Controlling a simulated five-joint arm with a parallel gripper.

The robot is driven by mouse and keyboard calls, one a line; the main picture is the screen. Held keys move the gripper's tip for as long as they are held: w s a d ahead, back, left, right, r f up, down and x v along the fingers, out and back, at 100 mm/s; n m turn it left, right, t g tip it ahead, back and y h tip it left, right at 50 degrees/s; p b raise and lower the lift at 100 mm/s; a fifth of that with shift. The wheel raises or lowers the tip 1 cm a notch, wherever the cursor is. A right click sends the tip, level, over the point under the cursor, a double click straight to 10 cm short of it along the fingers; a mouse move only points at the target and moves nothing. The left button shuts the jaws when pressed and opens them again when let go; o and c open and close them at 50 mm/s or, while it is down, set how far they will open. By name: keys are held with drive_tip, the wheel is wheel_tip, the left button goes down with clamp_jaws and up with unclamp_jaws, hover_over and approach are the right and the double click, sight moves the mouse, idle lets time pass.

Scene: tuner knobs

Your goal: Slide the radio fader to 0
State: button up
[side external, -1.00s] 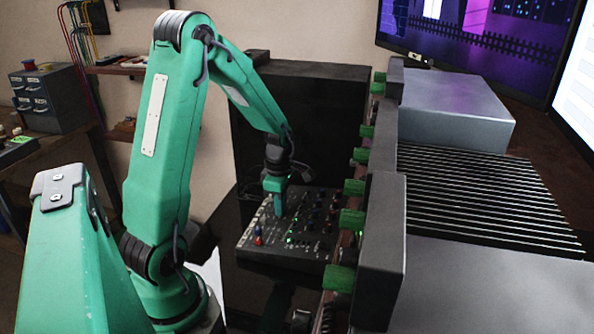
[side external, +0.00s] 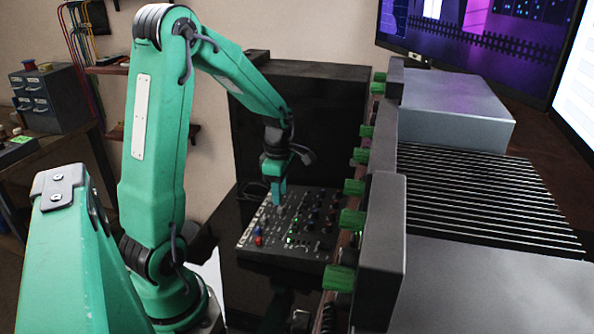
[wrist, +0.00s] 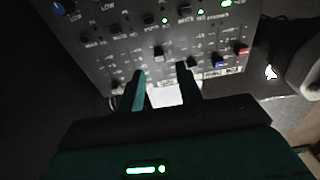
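The dark mixer panel (side external: 262,253) carries knobs, small green lights and a row of faders. In the wrist view the panel (wrist: 125,57) shows a dark fader cap (wrist: 160,54), another dark cap (wrist: 192,62), a blue cap (wrist: 221,65) and a red cap (wrist: 243,53). Which one is the radio fader I cannot tell. My gripper (wrist: 161,76) is open, its two fingers apart, with a bright white patch between them and no cap visibly held. In the side view my gripper (side external: 278,200) points down at the panel's left part; contact is unclear.
Grey blocks with green knobs (side external: 353,218) stand close along the panel's right side. A tall black box (side external: 300,110) rises behind it. In the wrist view a pale rounded object (wrist: 304,70) lies right of the panel. Dark surface shows left of the panel.

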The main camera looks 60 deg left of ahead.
sight(282, 210)
drive_tip(key=shift+r, duration=1.7)
drive_tip(key=s+d+r+m+t, duration=0.2)
drive_tip(key=s+d+r+m, duration=0.3)
drive_tip(key=d+m, duration=0.4)
drive_tip(key=s+d+r+m+t, duration=0.3)
drive_tip(key=d+r+m, duration=0.4)
drive_tip(key=m, duration=1.1)
drive_tip(key=shift+s+d+r+t, duration=0.15)
drive_tip(key=shift+s+d+t, duration=0.15)
drive_tip(key=shift+s+d, duration=0.7)
drive_tip(key=shift+w+d, duration=0.1)
